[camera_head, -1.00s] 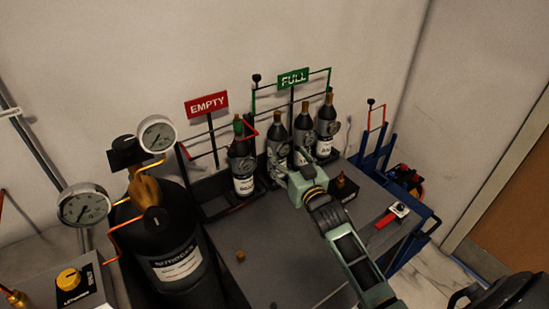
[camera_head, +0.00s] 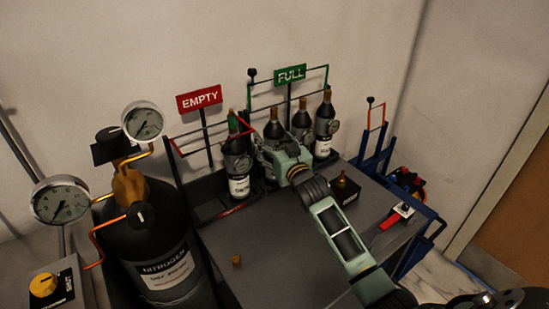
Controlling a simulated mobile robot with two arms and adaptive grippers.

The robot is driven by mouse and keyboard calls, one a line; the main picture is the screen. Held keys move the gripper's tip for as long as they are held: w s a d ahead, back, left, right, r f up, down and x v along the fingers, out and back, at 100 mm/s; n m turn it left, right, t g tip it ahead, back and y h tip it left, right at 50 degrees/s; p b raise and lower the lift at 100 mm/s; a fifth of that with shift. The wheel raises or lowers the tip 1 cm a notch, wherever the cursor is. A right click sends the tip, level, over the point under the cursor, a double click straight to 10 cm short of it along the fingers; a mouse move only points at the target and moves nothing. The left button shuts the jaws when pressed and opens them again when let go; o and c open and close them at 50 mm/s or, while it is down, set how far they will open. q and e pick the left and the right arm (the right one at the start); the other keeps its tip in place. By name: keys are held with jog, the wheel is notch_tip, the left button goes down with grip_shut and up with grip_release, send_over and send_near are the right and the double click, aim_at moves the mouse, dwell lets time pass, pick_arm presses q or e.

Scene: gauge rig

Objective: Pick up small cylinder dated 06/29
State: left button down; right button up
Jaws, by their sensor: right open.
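Several small dark cylinders stand in the racks at the back of the grey table. One cylinder with a white label (camera_head: 238,178) stands below the red EMPTY sign. Others stand below the green FULL sign: a left one (camera_head: 274,126), a middle one (camera_head: 302,121) and a right one (camera_head: 325,125). The dates on the labels are too small to read. My right gripper (camera_head: 275,158) is open, in front of the left and middle FULL cylinders, and hides their lower parts. I cannot tell whether it touches them. My left gripper is not in view.
A large black nitrogen cylinder (camera_head: 158,240) with gauges stands at the left. A black block with a brass fitting (camera_head: 343,192) and a red-handled item (camera_head: 392,220) lie on the table's right. A small brass cap (camera_head: 236,262) sits on the table (camera_head: 285,260) front, mostly bare.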

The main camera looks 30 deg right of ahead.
jog(key=shift+c, duration=0.6)
grip_shut()
jog(key=shift+r, duration=0.2)
